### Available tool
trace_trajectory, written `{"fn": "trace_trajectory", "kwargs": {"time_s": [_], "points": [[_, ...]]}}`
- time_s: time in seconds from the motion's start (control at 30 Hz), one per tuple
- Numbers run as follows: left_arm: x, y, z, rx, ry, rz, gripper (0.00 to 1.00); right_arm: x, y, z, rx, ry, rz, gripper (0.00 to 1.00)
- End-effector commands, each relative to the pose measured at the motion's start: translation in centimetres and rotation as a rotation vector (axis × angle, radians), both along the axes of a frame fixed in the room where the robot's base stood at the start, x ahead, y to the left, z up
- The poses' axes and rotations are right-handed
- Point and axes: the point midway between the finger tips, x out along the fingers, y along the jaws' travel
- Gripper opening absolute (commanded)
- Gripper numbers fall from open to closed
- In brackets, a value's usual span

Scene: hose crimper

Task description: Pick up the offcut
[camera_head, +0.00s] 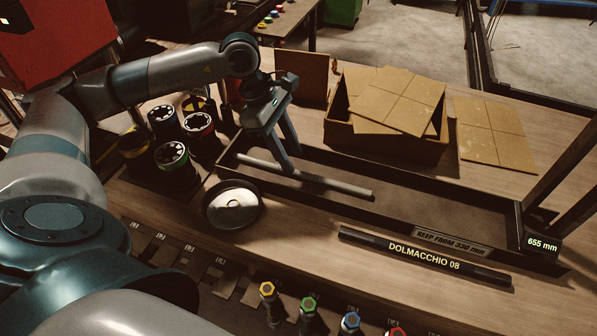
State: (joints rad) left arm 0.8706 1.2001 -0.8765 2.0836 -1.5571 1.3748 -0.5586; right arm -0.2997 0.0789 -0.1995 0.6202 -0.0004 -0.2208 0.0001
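A plain grey rod, which looks like the offcut (335,185), lies at a slant in the left half of a long dark tray (400,211). My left gripper (292,162) reaches down over the rod, left of its middle. Its two fingers stand apart, one in front of the rod and one behind it. I cannot tell whether either finger touches the rod. The near finger hides a short stretch of it. My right gripper is not in view.
A black bar marked DOLMACCHIO 08 (425,257) lies before the tray. A round metal dish (233,205) and several dark cylinders (172,156) stand left. A box of tan panels (385,110) stands behind. A 655 mm display (541,243) is at the tray's right end.

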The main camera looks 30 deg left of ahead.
Motion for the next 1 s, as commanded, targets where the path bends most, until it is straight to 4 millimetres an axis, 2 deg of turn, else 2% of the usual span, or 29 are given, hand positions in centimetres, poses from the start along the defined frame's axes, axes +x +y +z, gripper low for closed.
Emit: {"fn": "trace_trajectory", "kwargs": {"time_s": [0.2,0.43,0.93,1.0], "points": [[0.5,-1.5,-1.4,-0.001,0.003,-0.002,0.36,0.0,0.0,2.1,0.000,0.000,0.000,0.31],[0.8,-2.3,-3.6,0.000,0.002,-0.001,0.36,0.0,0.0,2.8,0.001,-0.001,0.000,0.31],[0.8,-2.3,-3.9,-0.001,0.000,-0.001,0.36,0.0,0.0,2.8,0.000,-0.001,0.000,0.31],[0.8,-2.3,-3.9,-0.001,0.000,-0.001,0.19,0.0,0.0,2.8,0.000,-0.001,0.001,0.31]]}}
